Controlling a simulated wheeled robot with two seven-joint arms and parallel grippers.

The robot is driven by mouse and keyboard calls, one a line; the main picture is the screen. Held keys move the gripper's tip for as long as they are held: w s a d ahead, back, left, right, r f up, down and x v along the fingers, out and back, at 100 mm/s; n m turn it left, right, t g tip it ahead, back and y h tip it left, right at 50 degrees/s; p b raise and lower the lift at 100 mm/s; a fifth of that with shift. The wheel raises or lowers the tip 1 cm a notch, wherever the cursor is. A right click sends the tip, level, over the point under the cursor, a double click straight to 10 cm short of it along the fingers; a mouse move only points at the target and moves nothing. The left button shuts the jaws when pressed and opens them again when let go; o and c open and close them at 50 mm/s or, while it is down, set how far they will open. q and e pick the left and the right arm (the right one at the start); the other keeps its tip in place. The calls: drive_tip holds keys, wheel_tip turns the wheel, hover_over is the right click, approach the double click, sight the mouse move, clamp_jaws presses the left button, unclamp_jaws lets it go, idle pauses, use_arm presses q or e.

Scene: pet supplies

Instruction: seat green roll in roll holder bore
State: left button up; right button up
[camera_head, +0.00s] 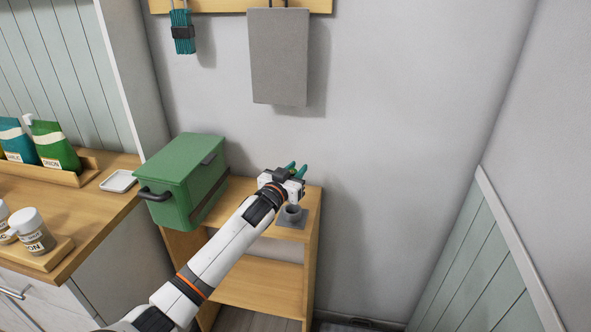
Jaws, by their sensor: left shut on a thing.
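My left gripper (294,172) reaches over the small wooden shelf unit, shut on the green roll (292,173). Only a little of the roll shows between the fingers, and its lower end is hidden by the gripper. The grey roll holder (291,222) stands on the shelf top below and near the gripper, with its round bore facing up. The roll appears above the holder and apart from it; how well it lines up with the bore cannot be told. My right gripper is not in view.
A green lidded box (183,175) stands on the shelf unit (312,225) left of the holder. A grey panel (279,58) hangs on the wall above. The wooden counter (98,222) at left holds bags, jars and a white dish (118,181).

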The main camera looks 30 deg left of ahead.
use_arm(q)
drive_tip(key=shift+f+b, duration=1.6)
drive_tip(key=shift+f, duration=1)
drive_tip(key=shift+f+b, duration=1.45)
drive_tip(key=shift+f, duration=0.85)
drive_tip(key=o, duration=1.1)
drive_tip(key=shift+c, duration=0.2)
drive_tip(key=shift+s, duration=0.1)
